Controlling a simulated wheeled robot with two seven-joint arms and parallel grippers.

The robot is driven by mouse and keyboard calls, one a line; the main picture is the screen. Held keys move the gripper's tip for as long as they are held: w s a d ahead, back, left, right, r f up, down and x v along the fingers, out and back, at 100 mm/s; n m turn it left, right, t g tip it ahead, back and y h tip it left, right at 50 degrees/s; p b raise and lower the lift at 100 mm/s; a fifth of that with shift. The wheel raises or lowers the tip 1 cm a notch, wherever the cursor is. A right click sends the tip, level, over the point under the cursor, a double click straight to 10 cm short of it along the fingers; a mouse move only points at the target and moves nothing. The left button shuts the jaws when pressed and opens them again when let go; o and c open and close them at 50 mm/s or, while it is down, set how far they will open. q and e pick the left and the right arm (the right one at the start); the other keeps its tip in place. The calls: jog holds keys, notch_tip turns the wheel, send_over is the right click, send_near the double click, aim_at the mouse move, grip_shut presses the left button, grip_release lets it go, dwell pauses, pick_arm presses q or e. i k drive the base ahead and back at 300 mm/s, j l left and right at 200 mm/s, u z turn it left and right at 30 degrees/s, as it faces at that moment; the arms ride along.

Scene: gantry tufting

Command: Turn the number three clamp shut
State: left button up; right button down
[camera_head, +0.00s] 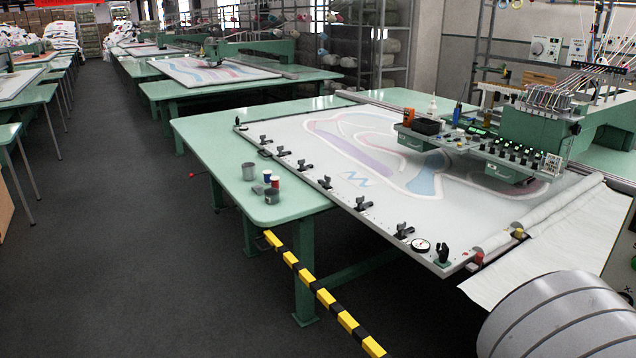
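A row of several small black clamps runs along the near left edge of the white cloth frame (300,140). The row includes a far clamp (265,140), a middle clamp (325,182), and nearer clamps (363,203) and (404,230). The handle of the nearest corner clamp (443,255) stands upright; the others look lower. I cannot read any numbers, so I cannot tell which clamp is number three or whether it is shut. Neither of my grippers is in view.
A round gauge (421,245) sits between the two nearest clamps. Cans and spools (271,185) stand on the green table (210,150). A yellow-black striped bar (325,297) crosses in front. The tufting gantry (545,130) stands right. The grey floor at left is clear.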

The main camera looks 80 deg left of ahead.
aim_at(327, 178)
jog(key=u, duration=2.85)
jog(key=i+j+u, duration=0.35)
jog(key=i, duration=0.3)
jog(key=i+j+u, duration=0.35)
jog(key=i, duration=0.3)
jog(key=i+u, duration=0.35)
jog(key=i, duration=0.35)
jog(key=i+z, duration=0.35)
jog(key=i+j+z, duration=0.2)
jog(key=i+z, duration=0.15)
jog(key=i+j+z, duration=0.35)
jog(key=i+l, duration=0.05)
jog(key=i, duration=0.05)
